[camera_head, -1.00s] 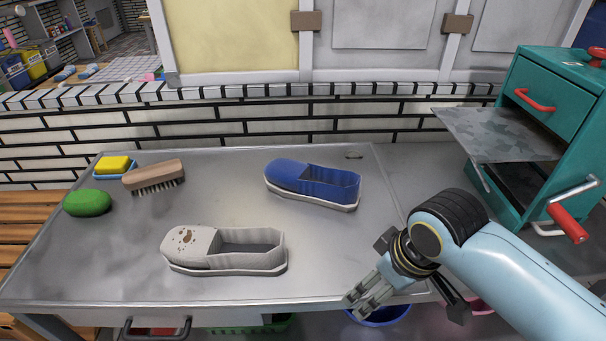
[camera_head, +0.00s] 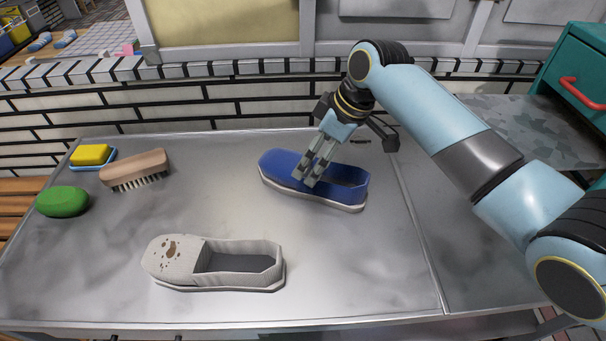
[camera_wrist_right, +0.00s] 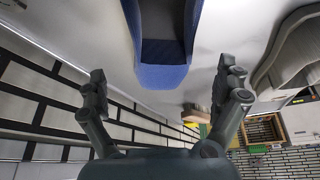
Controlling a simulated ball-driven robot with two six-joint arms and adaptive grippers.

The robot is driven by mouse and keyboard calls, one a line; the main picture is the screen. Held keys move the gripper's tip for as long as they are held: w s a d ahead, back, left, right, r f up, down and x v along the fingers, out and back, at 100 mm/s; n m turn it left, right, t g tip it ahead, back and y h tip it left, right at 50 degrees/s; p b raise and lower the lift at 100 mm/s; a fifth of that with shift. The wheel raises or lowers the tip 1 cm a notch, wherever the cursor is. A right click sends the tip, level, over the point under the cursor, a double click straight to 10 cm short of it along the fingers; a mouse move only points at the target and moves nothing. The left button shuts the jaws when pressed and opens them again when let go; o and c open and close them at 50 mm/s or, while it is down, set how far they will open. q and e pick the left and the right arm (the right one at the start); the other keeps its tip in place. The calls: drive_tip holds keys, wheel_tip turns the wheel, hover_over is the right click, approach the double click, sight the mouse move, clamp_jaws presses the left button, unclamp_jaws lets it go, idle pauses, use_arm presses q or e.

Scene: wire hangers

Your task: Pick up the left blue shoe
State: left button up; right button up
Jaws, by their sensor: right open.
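The blue shoe (camera_head: 275,168) with a white sole lies on the metal table, its closed toe to the left and its opening to the right. My right gripper (camera_head: 305,176) reaches over the shoe from behind, its fingers in front of the shoe's middle. In the right wrist view the gripper (camera_wrist_right: 165,95) is open, its two fingers wide apart. The blue shoe (camera_wrist_right: 165,50) shows beyond and between them, with nothing held. I cannot tell whether a fingertip touches the shoe. My left gripper is not in view.
A stained whitish shoe (camera_head: 175,258) lies at the front of the table (camera_head: 350,270). A wooden brush (camera_head: 135,168), a green oval object (camera_head: 62,201) and a yellow sponge (camera_head: 90,154) on a blue dish are at left. A teal cabinet (camera_head: 575,65) stands at right. A brick wall runs behind.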

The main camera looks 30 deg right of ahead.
drive_tip(key=shift+w+f, duration=0.15)
drive_tip(key=shift+f, duration=0.25)
drive_tip(key=x, duration=0.2)
drive_tip(key=s+x, duration=0.1)
drive_tip(key=x, duration=0.1)
drive_tip(key=shift+w+f, duration=0.1)
drive_tip(key=shift+f, duration=0.25)
drive_tip(key=shift+w+f, duration=0.1)
drive_tip(key=shift+f, duration=0.25)
drive_tip(key=shift+c, duration=0.5)
drive_tip(key=c, duration=0.4)
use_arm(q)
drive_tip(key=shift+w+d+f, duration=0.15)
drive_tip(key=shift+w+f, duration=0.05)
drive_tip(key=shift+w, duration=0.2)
use_arm(e)
drive_tip(key=shift+r, duration=0.1)
drive_tip(key=c, duration=1)
